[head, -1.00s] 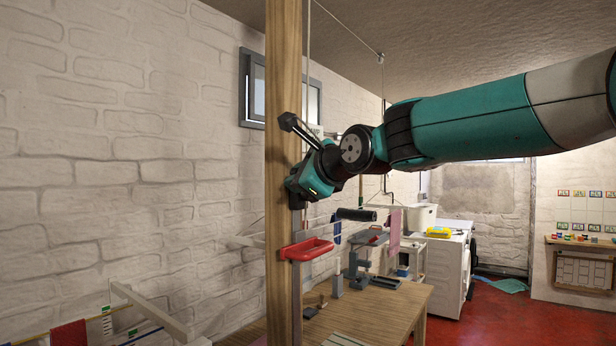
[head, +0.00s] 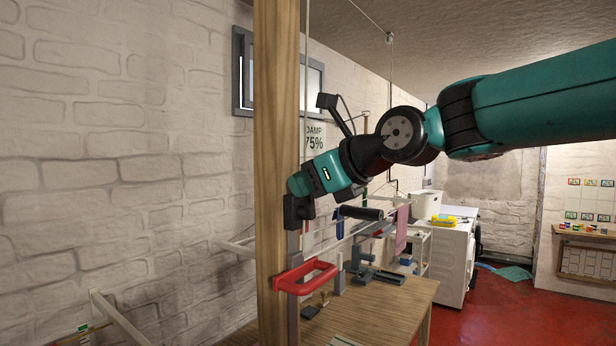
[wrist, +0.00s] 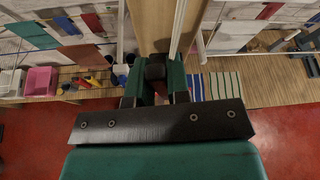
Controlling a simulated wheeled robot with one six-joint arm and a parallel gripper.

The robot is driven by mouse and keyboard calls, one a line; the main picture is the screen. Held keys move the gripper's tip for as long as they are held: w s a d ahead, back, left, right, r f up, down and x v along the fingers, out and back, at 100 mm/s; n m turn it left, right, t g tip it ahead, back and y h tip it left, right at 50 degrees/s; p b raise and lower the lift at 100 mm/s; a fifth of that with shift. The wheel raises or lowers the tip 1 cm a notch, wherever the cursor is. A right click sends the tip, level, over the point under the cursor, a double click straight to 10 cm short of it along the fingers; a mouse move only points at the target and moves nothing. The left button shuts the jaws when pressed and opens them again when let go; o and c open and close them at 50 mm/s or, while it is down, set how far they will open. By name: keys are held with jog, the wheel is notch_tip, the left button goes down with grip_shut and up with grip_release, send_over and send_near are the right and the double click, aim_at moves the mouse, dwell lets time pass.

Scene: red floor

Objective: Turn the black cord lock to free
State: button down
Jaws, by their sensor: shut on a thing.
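The black cord lock (wrist: 156,72) shows in the wrist view as a small dark block at the wooden post, between my two fingers. My gripper (wrist: 156,84) is shut on it. A pale cord (head: 306,80) runs down beside the post.
Red floor (head: 480,325) is open at the right.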

jog(key=shift+w+d, duration=0.1)
dwell(0.4)
jog(key=c, duration=1.1)
grip_release()
jog(key=b+v, duration=0.3)
jog(key=v, duration=1.4)
jog(key=shift+r, duration=0.2)
